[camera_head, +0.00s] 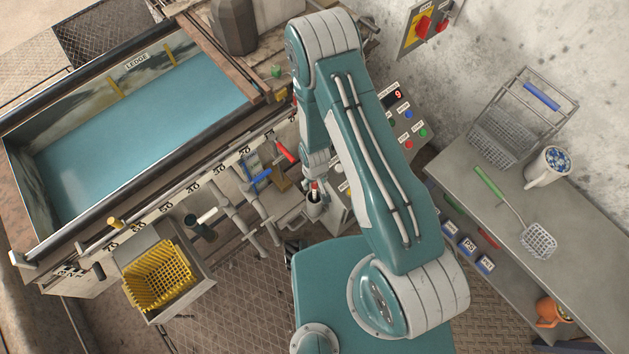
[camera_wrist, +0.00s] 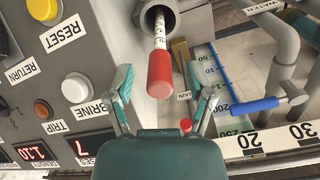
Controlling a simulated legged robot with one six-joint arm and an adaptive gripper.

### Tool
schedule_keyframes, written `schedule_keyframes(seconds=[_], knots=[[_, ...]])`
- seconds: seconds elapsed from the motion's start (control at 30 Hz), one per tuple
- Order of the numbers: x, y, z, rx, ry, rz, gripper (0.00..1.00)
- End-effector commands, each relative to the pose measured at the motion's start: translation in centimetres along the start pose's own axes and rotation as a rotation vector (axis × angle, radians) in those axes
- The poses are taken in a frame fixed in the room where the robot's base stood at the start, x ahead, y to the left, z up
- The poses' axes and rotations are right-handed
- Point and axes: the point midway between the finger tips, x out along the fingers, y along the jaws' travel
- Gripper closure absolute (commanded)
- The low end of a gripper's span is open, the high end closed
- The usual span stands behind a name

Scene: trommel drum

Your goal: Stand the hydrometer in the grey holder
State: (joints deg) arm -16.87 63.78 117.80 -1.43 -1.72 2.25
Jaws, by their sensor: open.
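The hydrometer has a red end (camera_wrist: 160,75) and a white stem with dark scale marks (camera_wrist: 160,30). In the wrist view its stem goes into the mouth of a round grey holder (camera_wrist: 172,18), with the red end sticking out. In the head view the grey holder (camera_head: 314,209) is a small cup at the panel's side, the red end showing above it. My gripper (camera_wrist: 160,88) is open, with one finger on each side of the red end and a gap to both. It hangs just above the holder in the head view (camera_head: 315,172). The stem's lower part is hidden inside the holder.
A button panel (camera_wrist: 60,80) is close on the left in the wrist view. A blue-handled valve (camera_wrist: 255,105) and pipes are on the right. The head view shows a water tank (camera_head: 140,120), a yellow basket (camera_head: 158,275) and a side bench (camera_head: 590,230).

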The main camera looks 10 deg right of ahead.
Motion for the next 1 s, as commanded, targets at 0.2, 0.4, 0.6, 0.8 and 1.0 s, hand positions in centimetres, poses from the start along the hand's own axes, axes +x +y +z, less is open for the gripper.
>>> schedule_keyframes(seconds=[0.2, 0.4, 0.6, 0.8, 1.0], knots=[[-0.7, 0.0, 0.0, 0.000, 0.000, 0.000, 0.31], [-3.7, 0.0, -0.2, -0.001, 0.004, 0.001, 0.31], [-7.1, 0.0, -0.2, 0.001, 0.004, 0.000, 0.31], [-10.1, 0.0, -0.2, 0.000, 0.003, 0.000, 0.31], [-11.7, 0.0, -0.1, 0.000, -0.001, 0.000, 0.31]])
